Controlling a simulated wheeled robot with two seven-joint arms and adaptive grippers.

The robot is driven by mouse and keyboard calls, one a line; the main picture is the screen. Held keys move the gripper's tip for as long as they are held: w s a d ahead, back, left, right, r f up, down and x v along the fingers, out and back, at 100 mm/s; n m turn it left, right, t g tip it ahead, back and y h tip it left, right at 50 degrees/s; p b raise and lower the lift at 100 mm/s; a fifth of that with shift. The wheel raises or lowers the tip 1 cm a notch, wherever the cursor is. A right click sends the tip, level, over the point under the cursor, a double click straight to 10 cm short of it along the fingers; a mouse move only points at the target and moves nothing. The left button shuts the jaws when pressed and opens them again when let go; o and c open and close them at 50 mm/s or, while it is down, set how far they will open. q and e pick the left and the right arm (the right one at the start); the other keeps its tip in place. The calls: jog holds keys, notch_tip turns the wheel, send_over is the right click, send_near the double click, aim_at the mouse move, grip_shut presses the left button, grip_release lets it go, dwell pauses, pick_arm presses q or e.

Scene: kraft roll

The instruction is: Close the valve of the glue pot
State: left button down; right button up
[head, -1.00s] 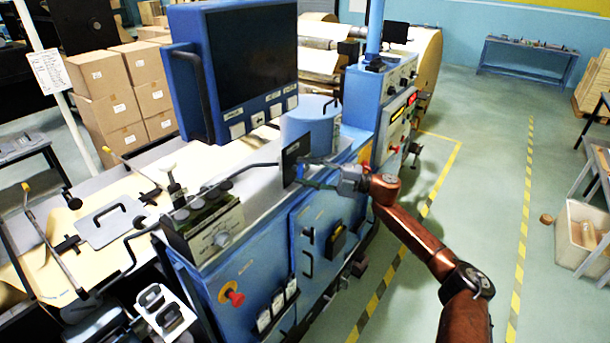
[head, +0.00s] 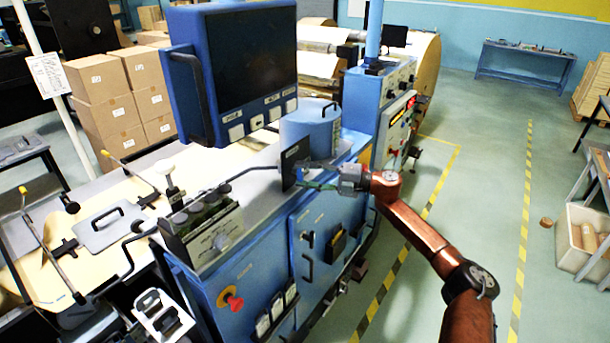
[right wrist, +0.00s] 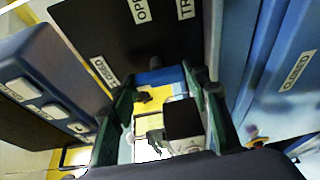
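The glue pot (head: 310,134) is a blue lidded cylinder standing upright on the machine's bench top. Below it, a dark upright plate (head: 296,160) faces my right gripper (head: 314,180). In the right wrist view the plate (right wrist: 125,30) is close and carries labels, one reading CLOSED and one starting OP. My right gripper's green fingers (right wrist: 160,88) stand apart in front of it. A short blue part (right wrist: 160,75) shows between the fingertips with a dark round piece behind it. I cannot tell whether the fingers touch it. My left gripper is out of view.
A blue screen housing (head: 240,65) rises left of the pot. A control box with knobs (head: 205,225) and a red knob (head: 232,300) are at the near left. A blue post cabinet (head: 370,95) stands behind. Open floor (head: 480,180) lies to the right.

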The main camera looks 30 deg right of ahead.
jog(key=o, duration=0.5)
jog(key=shift+c, duration=0.2)
jog(key=v, duration=1.2)
